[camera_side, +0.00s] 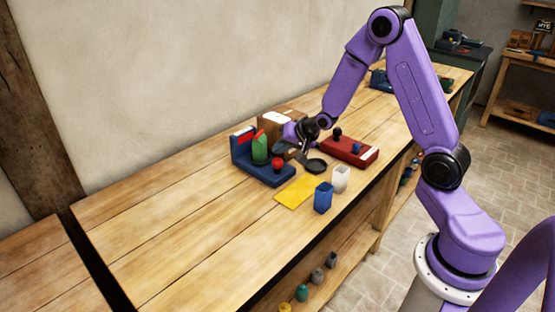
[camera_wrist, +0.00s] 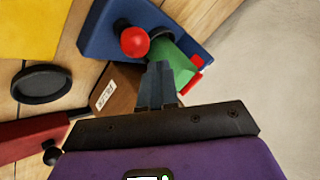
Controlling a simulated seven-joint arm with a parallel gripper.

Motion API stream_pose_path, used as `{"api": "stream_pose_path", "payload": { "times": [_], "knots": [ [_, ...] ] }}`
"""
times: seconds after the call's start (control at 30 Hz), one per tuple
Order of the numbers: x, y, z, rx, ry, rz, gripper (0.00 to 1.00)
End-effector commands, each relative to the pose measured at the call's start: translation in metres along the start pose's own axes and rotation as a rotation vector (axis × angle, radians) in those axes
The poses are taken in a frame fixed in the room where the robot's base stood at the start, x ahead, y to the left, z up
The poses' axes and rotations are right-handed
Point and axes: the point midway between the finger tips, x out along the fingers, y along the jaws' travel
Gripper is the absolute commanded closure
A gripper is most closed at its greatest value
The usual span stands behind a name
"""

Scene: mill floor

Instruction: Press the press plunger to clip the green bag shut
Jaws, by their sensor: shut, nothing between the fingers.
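The blue press (camera_side: 242,163) stands on the bench with the green bag (camera_side: 259,150) upright in it. The red ball knob of its plunger (camera_side: 278,163) is at the press's right end. In the wrist view the red knob (camera_wrist: 134,41) lies beyond and left of my fingertips, and the green bag (camera_wrist: 178,66) is just right of them. My gripper (camera_side: 305,156) is shut and empty, to the right of the press. It also shows in the wrist view (camera_wrist: 159,66). I see no contact with the knob; the bag's lower part is partly hidden.
A cardboard box (camera_wrist: 118,88) is close by my fingers. The bench's left side is clear.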

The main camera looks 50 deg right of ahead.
Motion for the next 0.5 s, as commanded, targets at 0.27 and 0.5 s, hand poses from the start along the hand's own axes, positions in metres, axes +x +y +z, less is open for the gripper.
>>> {"api": "stream_pose_path", "payload": {
  "times": [0.27,0.5],
  "knots": [
    [-0.016,-0.012,-0.013,-0.001,0.003,-0.003,1.0],
    [-0.03,-0.022,-0.022,0.0,0.003,-0.003,1.0]
  ]
}}
